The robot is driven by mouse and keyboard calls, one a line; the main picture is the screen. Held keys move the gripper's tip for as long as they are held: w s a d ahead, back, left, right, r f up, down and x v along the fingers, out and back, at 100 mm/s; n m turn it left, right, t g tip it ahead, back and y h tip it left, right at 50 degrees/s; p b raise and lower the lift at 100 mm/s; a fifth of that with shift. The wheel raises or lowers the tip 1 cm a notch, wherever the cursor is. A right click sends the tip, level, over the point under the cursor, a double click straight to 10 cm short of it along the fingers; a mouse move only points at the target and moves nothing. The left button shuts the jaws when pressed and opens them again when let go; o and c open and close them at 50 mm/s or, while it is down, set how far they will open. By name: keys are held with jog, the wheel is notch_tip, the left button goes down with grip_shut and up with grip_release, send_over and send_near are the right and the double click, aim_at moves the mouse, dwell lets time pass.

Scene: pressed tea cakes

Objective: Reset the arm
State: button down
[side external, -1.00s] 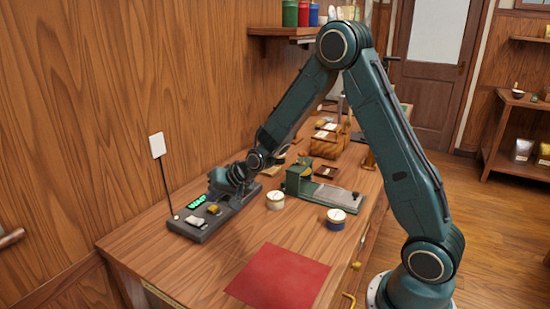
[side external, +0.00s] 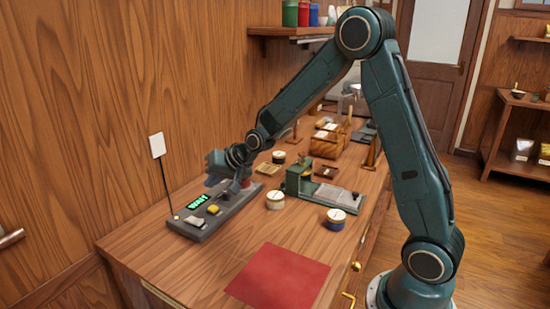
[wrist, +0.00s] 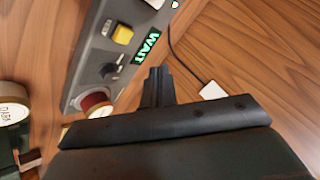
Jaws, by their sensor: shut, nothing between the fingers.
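My gripper (wrist: 157,88) is shut and empty, its dark fingers together in the wrist view. In the side view my gripper (side external: 218,165) is above the far end of a grey control panel (side external: 192,232), apparently clear of it. The panel (wrist: 84,62) has a green display (wrist: 145,47) reading WAIT, a yellow button (wrist: 122,34), a dark knob (wrist: 110,70) and a red round button (wrist: 95,100). The red button sits close beside the fingers in the wrist view. The fingertips are hard to make out in the side view.
A red mat (side external: 278,277) lies at the front. A wooden wall (side external: 90,90) rises behind the panel, with a white plate (side external: 157,145) on a cable.

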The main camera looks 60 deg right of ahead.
dwell(0.4)
jog(key=s+a+r+n+g, duration=0.2)
jog(key=s+a+r+n, duration=0.2)
jog(key=s+r, duration=0.85)
jog(key=s+a+n+g+h, duration=0.1)
jog(key=s+n, duration=0.2)
jog(key=s, duration=1.9)
jog(key=shift+r+n+g, duration=0.15)
jog(key=shift+n+g, duration=0.15)
jog(key=shift+n, duration=0.1)
